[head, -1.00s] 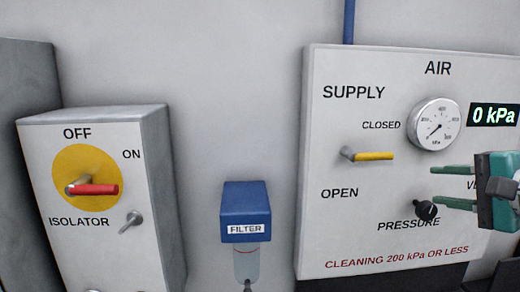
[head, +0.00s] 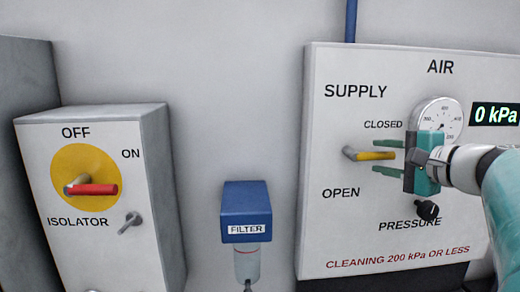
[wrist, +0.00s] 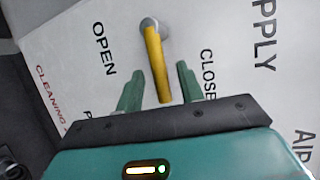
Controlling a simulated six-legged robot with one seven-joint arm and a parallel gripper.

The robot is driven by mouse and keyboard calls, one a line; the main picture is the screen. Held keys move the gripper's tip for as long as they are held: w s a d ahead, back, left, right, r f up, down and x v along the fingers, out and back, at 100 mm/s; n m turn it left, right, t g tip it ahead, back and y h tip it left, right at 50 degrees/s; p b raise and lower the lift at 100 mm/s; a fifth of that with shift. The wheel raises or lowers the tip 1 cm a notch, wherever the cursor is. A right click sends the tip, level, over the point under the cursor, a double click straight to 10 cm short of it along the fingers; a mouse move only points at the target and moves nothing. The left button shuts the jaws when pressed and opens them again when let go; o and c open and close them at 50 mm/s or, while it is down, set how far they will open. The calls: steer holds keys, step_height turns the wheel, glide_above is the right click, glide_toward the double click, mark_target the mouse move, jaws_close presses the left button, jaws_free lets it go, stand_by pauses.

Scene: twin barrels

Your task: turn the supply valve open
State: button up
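The supply valve (head: 372,155) is a yellow handle on a grey pivot on the white air panel. The handle lies about level, its free end to the right, between the words CLOSED and OPEN. My gripper (head: 382,157) is open, its two green fingers pointing left, one above and one below the handle's free end. In the wrist view the yellow handle (wrist: 157,65) runs between the fingers of my gripper (wrist: 160,85), with a gap showing on each side. The pressure gauge (head: 440,118) is partly hidden behind my gripper, and a display reads 0 kPa.
The black pressure knob (head: 427,210) sits just below my gripper. A blue filter (head: 246,212) is on the wall left of the panel. Further left is the isolator box (head: 95,200) with a red handle (head: 92,189). The wall between them is clear.

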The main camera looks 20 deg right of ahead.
steer(key=shift+x, duration=0.85)
jaws_close()
